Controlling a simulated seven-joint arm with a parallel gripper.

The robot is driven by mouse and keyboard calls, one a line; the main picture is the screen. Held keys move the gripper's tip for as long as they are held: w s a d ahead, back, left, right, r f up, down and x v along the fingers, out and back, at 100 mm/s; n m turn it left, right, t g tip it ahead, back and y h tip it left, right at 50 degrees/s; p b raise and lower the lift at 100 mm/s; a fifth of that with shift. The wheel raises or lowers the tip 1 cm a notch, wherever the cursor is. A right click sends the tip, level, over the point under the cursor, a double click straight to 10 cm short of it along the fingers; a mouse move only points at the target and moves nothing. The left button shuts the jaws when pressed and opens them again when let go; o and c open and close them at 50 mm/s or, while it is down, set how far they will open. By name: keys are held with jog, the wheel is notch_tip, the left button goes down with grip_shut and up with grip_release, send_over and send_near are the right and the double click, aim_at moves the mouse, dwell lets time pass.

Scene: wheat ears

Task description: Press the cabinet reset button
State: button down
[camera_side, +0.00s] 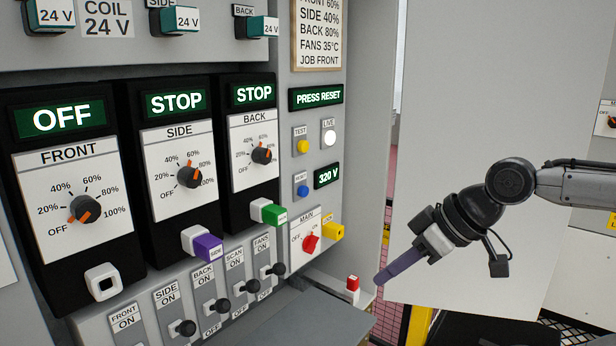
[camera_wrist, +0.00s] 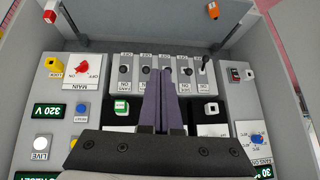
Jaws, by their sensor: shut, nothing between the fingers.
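The blue button (camera_side: 303,191) sits on the right panel of the cabinet, under a small label that seems to read RESET. A blue spot, likely this button (camera_wrist: 82,108), shows left of my fingers in the wrist view. The display above (camera_side: 316,96) reads PRESS RESET. My gripper (camera_side: 380,279) has purple fingers closed together with nothing between them. It hangs to the right of the cabinet face, lower than the blue button and apart from it. In the wrist view the closed fingers (camera_wrist: 158,74) point toward the switch row.
A yellow TEST button (camera_side: 303,146) and white LIVE lamp (camera_side: 329,138) sit above. Several toggle switches (camera_side: 223,306) and dials (camera_side: 189,175) lie left. Space before the right panel is clear.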

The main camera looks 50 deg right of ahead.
aim_at(303, 192)
jog(key=w+d+r+m+t, duration=0.1)
jog(key=w+d+r+m, duration=0.3)
jog(key=w, duration=0.6)
jog(key=w+d+r+t, duration=0.15)
jog(key=w+d, duration=0.35)
jog(key=w, duration=0.5)
jog(key=w+d+f+m+h, duration=0.1)
jog(key=d+f, duration=0.3)
jog(key=d, duration=0.4)
jog(key=w+d+f+m+g+h, duration=0.1)
jog(key=w+d+f+m, duration=0.2)
jog(key=d, duration=0.5)
jog(key=shift+w+d+f+m, duration=0.15)
jog(key=shift+d+f+m, duration=0.3)
jog(key=shift+f, duration=0.35)
jog(key=w, duration=0.9)
jog(key=shift+w, duration=0.1)
jog(key=shift+w+a, duration=0.1)
jog(key=shift+w, duration=0.15)
